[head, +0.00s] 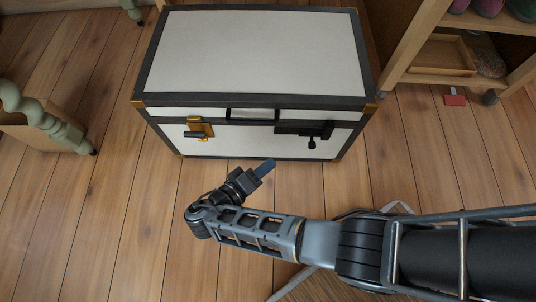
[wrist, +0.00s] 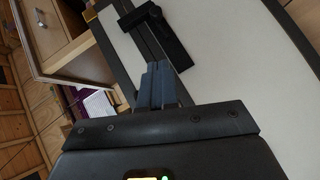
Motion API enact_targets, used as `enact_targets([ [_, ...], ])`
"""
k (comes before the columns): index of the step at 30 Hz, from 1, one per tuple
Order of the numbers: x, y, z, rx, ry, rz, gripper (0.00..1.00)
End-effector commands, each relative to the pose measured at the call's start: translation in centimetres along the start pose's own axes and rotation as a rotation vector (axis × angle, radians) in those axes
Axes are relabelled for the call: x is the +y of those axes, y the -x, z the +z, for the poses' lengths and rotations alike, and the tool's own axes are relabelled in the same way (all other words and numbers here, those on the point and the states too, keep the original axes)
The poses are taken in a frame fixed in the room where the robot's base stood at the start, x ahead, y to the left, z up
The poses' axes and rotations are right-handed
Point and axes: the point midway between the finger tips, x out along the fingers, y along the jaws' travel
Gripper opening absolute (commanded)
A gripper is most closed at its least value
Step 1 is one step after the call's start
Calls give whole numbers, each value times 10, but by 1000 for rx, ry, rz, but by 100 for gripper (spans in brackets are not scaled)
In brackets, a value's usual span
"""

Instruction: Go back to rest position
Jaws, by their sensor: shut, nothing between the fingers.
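My gripper (head: 265,168) is in front of the white trunk, low in the head view, with my arm reaching in from the right. In the wrist view my gripper's blue-grey fingers (wrist: 158,84) are together, with nothing between them. The trunk (head: 258,55) is white with dark edging and brass corners, and its lid is down. A brass latch (head: 198,129) is on its front left and a black latch (head: 305,132) on its front right. The wrist view shows the trunk's white panel (wrist: 225,40) and a black latch (wrist: 152,30) just beyond the fingers. Whether the fingertips touch the trunk is unclear.
A wooden shelf unit (head: 425,78) stands at the right, with a small red item (head: 454,97) on the floor by it. A pale green turned leg (head: 45,118) is at the left. Plank floor (head: 90,230) is clear at the front left.

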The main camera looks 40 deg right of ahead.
Motion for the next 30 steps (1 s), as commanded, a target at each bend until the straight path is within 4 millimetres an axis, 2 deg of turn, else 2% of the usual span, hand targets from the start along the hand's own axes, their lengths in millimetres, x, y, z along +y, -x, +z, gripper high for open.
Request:
enact_targets([
  [12, 0, -1, 1, 0, 2, -2, 0],
  [16, -9, -9, 16, -8, 30, -57, 0],
  [20, -31, -27, 55, -22, 91, -215, 0],
  [24, -53, -39, 107, -24, 141, -447, 0],
  [30, -60, -34, 167, 14, 133, -756, 0],
])
